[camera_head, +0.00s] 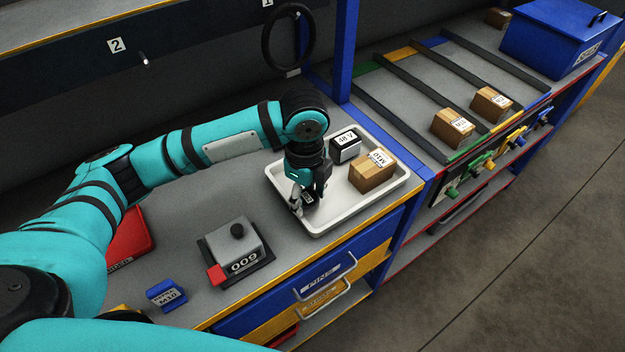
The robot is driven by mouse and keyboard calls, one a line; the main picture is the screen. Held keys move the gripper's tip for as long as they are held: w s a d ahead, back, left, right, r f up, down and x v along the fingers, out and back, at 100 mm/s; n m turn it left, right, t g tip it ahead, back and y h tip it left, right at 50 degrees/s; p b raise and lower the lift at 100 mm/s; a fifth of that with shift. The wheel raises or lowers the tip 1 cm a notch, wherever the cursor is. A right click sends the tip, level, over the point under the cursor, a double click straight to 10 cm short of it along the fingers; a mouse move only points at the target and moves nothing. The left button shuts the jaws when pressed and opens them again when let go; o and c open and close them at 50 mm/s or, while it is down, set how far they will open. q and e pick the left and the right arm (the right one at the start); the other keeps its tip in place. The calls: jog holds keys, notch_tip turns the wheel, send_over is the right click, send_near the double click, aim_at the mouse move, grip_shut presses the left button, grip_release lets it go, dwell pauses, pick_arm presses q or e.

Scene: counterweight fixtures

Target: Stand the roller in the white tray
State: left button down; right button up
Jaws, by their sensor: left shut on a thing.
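The white tray (341,207) stands on the grey bench near its right end. My left gripper (309,197) points down into the left part of the tray. It is shut on a small dark piece with pale marking, which appears to be the roller (308,198). The fingers hide most of it, and I cannot tell whether it touches the tray floor. My right gripper is not in view.
The tray also holds a black-and-grey "48 V" block (346,147) and a cardboard box (372,172), both right of the gripper. A blue post (346,50) rises behind.

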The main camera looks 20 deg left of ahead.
pick_arm(q)
jog(key=w, duration=0.3)
jog(key=w+a+p, duration=0.1)
jog(key=w, duration=0.1)
jog(key=shift+w+f, duration=0.2)
notch_tip(320, 180, down, 3)
jog(key=shift+r+p, duration=0.1)
jog(key=shift+p, duration=0.6)
jog(key=shift+f, duration=0.4)
jog(key=shift+f, duration=0.1)
jog(key=c, duration=0.6)
grip_release()
notch_tip(320, 180, up, 12)
jog(key=b, duration=0.3)
